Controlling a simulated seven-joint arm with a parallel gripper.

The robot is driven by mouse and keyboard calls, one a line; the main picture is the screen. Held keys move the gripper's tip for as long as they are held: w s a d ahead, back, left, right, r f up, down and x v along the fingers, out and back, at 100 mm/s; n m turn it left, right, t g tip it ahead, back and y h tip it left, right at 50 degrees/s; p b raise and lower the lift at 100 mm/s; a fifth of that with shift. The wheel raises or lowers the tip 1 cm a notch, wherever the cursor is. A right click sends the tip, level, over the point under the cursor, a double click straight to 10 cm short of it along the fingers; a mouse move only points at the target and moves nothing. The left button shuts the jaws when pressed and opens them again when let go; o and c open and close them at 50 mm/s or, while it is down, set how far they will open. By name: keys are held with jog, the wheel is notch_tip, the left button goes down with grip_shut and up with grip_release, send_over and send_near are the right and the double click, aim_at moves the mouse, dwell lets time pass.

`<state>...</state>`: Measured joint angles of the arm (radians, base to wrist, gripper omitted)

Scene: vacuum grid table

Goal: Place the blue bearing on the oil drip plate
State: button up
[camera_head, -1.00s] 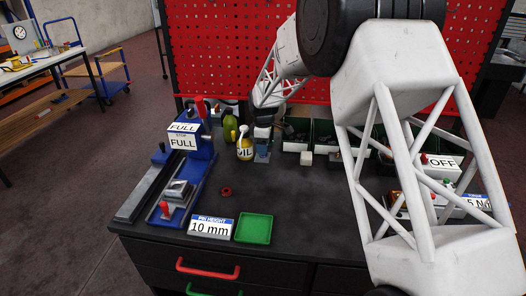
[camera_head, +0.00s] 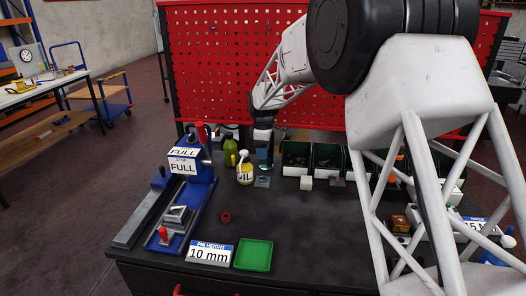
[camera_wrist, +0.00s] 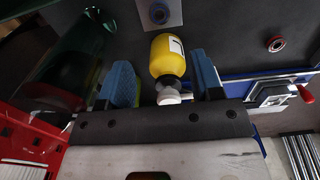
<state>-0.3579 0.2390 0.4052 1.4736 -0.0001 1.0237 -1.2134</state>
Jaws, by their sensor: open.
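The blue bearing (camera_wrist: 158,13) is a small blue ring lying on a grey square plate (camera_wrist: 178,20), which looks like the oil drip plate, at the top of the wrist view. In the head view the plate (camera_head: 263,182) lies flat on the table right of the yellow oil bottle; the bearing is too small to make out there. My gripper (camera_head: 264,160) is above the plate, apart from it. In the wrist view its blue-padded fingers (camera_wrist: 165,82) are apart and hold nothing. The oil bottle (camera_wrist: 166,55) shows between them but is not gripped.
The oil bottle (camera_head: 245,173) and a green bottle (camera_head: 230,152) stand close left of my gripper. A red ring (camera_head: 226,216), blue press (camera_head: 185,200) and green tray (camera_head: 254,255) are nearer. The middle table is clear.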

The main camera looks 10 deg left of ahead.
dwell(0.6)
jog(key=s+d+r+m+t, duration=0.1)
jog(key=s+d+r+m, duration=0.3)
jog(key=s+d+r, duration=0.5)
jog(key=s+d+r+m, duration=0.5)
jog(key=s+d, duration=0.6)
jog(key=s, duration=0.3)
jog(key=s+d+f+m, duration=0.1)
jog(key=s+d+m, duration=0.2)
jog(key=s, duration=0.7)
jog(key=s+d+f+m+t, duration=0.1)
jog(key=s+d+m, duration=0.2)
jog(key=s, duration=0.7)
jog(key=s+d+f+m, duration=0.1)
jog(key=s+d+m, duration=0.2)
jog(key=s, duration=0.7)
jog(key=shift+d+f+t, duration=0.2)
jog(key=shift+d+t, duration=0.1)
jog(key=shift+d, duration=0.8)
